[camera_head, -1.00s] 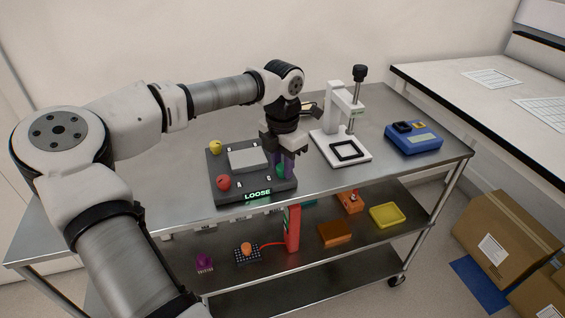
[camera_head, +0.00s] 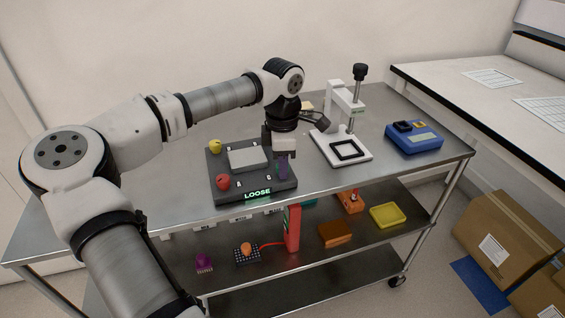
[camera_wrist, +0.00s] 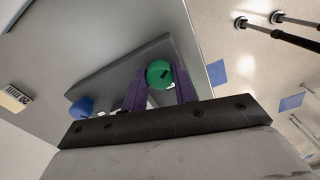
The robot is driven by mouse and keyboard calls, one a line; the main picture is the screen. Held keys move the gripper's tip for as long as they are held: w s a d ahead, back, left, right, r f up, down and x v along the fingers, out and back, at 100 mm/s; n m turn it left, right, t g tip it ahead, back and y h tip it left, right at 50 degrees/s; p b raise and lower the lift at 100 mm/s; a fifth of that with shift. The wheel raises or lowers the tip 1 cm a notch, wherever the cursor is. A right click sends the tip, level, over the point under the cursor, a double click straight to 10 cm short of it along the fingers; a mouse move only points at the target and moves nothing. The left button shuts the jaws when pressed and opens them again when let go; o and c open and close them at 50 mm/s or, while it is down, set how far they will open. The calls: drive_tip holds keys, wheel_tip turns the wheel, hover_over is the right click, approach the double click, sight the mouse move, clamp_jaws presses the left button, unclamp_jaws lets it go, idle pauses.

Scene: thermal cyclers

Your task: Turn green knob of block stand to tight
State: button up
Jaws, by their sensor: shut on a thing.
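The block stand (camera_head: 226,193) is a dark square base on the steel cart top, with a pale block in its middle. Its lit sign (camera_head: 257,194) reads LOOSE. The green knob (camera_wrist: 160,73) shows in the wrist view at the stand's corner, with a dark slot mark on it. My gripper (camera_head: 283,170) points down over the stand's front right corner. In the wrist view its purple fingers (camera_wrist: 161,84) are on both sides of the green knob, shut on it. In the head view the fingers hide the green knob.
The stand also has a red knob (camera_head: 222,182), a yellow knob (camera_head: 214,146) and a blue knob (camera_wrist: 80,108). A white press (camera_head: 334,119) stands to the right, close to my gripper. A blue device (camera_head: 414,139) sits farther right. The cart top's left part is clear.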

drive_tip(key=m, duration=0.4)
drive_tip(key=shift+m, duration=0.3)
drive_tip(key=m, duration=0.3)
drive_tip(key=shift+m, duration=0.4)
drive_tip(key=m, duration=0.3)
drive_tip(key=shift+m+b, duration=0.3)
drive_tip(key=shift+b, duration=0.05)
drive_tip(key=shift+m, duration=1.9)
drive_tip(key=o, duration=1)
drive_tip(key=shift+r, duration=0.15)
wheel_tip(320, 180, up, 14)
drive_tip(key=shift+f+b, duration=0.2)
drive_tip(key=shift+b, duration=0.4)
